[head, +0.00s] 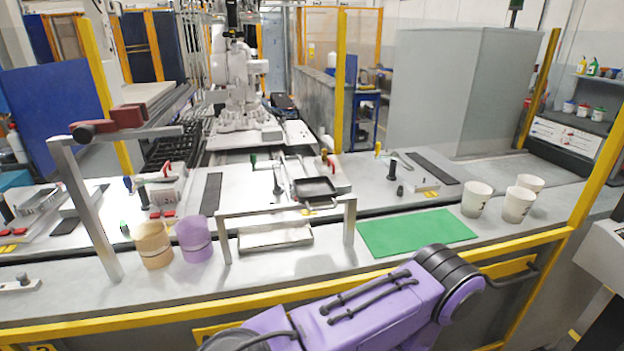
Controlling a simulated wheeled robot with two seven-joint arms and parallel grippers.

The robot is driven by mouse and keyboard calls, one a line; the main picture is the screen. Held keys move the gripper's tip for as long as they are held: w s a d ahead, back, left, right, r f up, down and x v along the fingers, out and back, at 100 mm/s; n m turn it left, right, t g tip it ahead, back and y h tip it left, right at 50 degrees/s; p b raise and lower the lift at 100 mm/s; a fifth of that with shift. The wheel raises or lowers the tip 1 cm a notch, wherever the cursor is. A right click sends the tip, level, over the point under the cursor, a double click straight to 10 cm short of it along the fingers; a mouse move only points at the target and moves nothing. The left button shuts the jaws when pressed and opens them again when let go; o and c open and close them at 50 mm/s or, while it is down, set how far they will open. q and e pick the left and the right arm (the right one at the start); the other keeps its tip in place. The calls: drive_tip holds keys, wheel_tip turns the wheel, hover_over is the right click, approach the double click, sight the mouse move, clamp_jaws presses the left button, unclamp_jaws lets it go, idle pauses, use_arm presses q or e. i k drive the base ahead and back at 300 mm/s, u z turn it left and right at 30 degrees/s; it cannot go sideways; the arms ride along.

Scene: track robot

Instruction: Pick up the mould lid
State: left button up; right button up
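No part can be named the mould lid with certainty. A dark, shallow rectangular pan (315,188) with a metal rim lies on the work surface beyond the front bench, near the middle. One of my purple arms crosses the bottom middle, in front of the bench. Neither of my grippers shows in the head view.
A tan ribbed cup (152,246) and a purple cup (194,240) stand left of the frame. A green mat (415,232) lies bare on the right. Several white paper cups (477,201) stand beyond it. A tall metal post (85,210) rises at left. A yellow rail (250,299) edges the bench.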

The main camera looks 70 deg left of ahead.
sight(326, 166)
drive_tip(key=k, duration=0.5)
drive_tip(key=u, duration=0.7)
